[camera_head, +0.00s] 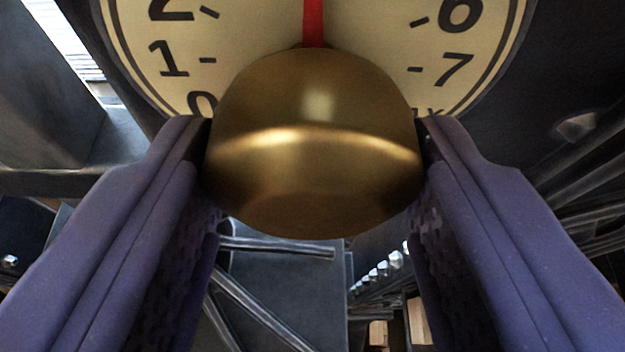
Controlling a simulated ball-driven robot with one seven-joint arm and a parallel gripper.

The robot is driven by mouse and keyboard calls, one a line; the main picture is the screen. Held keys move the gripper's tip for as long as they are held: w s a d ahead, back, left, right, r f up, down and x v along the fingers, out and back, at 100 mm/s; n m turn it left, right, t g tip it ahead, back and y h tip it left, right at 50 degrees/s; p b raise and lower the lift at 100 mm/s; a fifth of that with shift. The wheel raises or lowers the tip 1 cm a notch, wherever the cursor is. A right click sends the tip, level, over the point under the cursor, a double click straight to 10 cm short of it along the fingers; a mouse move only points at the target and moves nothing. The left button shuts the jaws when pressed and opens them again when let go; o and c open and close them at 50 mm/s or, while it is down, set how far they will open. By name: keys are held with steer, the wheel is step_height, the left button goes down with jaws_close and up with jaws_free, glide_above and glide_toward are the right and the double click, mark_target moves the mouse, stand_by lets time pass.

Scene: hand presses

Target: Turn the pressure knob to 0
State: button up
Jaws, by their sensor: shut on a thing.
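A rounded brass pressure knob (313,160) fills the middle of the view. My gripper (313,155) has its two purple fingers on the knob's left and right sides and is shut on it. Behind the knob is a round cream dial (250,45) with dark numbers. The 0, 1 and 2 show on the left, and the 6 and 7 on the right. A red pointer (313,22) rises straight up from behind the knob, between the two sides of the scale. Its tip and the top of the dial are out of view. The knob hides the dial's lower middle.
Dark metal machine parts surround the dial. Below the knob are metal bars (277,247) and a row of bright bolts (378,273). A dark panel (45,85) stands at the left, with a bright gap beside it.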

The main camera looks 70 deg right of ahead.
steer(key=n+g, duration=0.1)
steer(key=n, duration=0.1)
steer(key=n+g+h+b, duration=0.1)
steer(key=n, duration=0.1)
steer(key=shift+w+g+h, duration=0.15)
steer(key=shift+g+h, duration=0.15)
steer(key=n+h, duration=0.1)
steer(key=n, duration=0.1)
steer(key=n+g+b, duration=0.1)
steer(key=n, duration=0.1)
steer(key=shift+f+g+h, duration=0.15)
steer(key=shift+g+h, duration=0.15)
steer(key=shift+h, duration=0.1)
steer(key=n+h+b, duration=0.1)
steer(key=n, duration=0.1)
steer(key=n+h+b, duration=0.1)
steer(key=n, duration=0.2)
steer(key=shift+a+f+g, duration=0.1)
steer(key=shift+g, duration=0.2)
steer(key=n+h+b, duration=0.1)
steer(key=n, duration=0.2)
steer(key=n+t+h+b, duration=0.1)
steer(key=n, duration=0.1)
steer(key=shift+f+n, duration=0.1)
steer(key=shift+n, duration=0.6)
steer(key=o, duration=1)
